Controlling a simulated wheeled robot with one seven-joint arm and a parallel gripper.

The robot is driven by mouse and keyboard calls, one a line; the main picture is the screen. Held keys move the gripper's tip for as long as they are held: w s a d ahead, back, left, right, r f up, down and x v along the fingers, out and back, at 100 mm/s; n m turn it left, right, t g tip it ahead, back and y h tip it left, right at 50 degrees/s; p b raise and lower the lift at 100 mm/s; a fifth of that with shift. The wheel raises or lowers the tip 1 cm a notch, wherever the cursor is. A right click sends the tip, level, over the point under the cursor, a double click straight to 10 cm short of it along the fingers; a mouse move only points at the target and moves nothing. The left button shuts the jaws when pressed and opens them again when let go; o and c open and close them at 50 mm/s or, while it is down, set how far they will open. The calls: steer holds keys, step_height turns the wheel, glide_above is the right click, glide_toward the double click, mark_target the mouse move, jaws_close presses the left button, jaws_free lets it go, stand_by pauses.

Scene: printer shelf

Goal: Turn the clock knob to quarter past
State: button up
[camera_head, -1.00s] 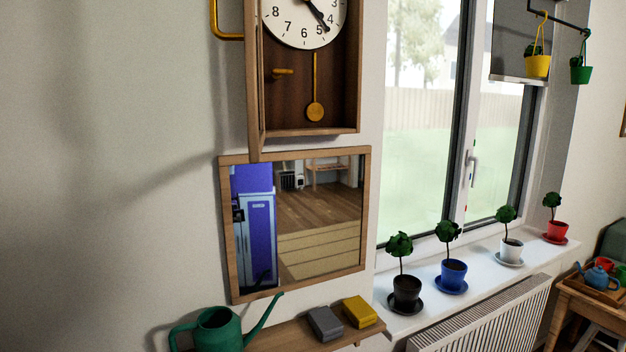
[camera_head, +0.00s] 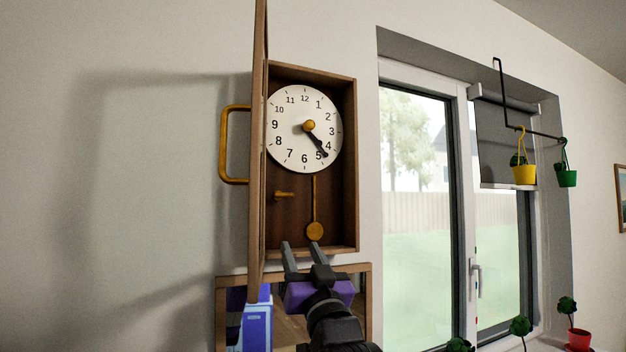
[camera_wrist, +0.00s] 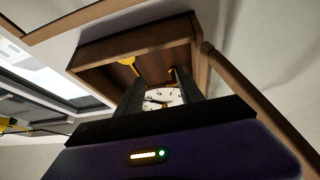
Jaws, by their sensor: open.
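The wall clock (camera_head: 291,112) is a wooden case with its door (camera_head: 259,200) swung open to the left. On its white face, the black hand points between 4 and 5, close to 5. A round yellow knob (camera_head: 309,125) sits at the face's centre. A yellow peg-like knob (camera_head: 284,194) sticks out below the face, left of the yellow pendulum (camera_head: 314,231). My gripper (camera_head: 301,246) is open and empty, just below the case's lower edge. In the wrist view the case (camera_wrist: 140,47) and part of the face (camera_wrist: 160,97) show beyond the fingers.
The open door has a yellow handle (camera_head: 235,145) and stands out from the wall on the left. The window (camera_head: 420,200) is to the right, with hanging pots (camera_head: 524,174) farther right. The wall at left is clear.

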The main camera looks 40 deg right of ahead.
steer(key=m, duration=0.2)
glide_toward(312, 123)
step_height(312, 123, down, 4)
steer(key=w+d, duration=0.1)
steer(key=w, duration=0.2)
steer(key=s+r+g+y+p, duration=0.1)
steer(key=s+r+g+y, duration=0.2)
steer(key=r, duration=0.9)
steer(key=shift+n+g+y, duration=0.5)
steer(key=shift+n+g, duration=0.2)
steer(key=shift+g, duration=0.1)
steer(key=w+f+p, duration=0.1)
steer(key=w, duration=0.1)
steer(key=w+d+f+p, duration=0.1)
steer(key=w, duration=0.1)
steer(key=w+f+p, duration=0.1)
steer(key=w, duration=0.1)
steer(key=shift+d, duration=0.2)
steer(key=shift+w+d+f+p, duration=0.1)
steer(key=shift+w+d+p, duration=0.2)
steer(key=shift+w, duration=0.35)
steer(key=shift+a, duration=0.1)
jaws_close()
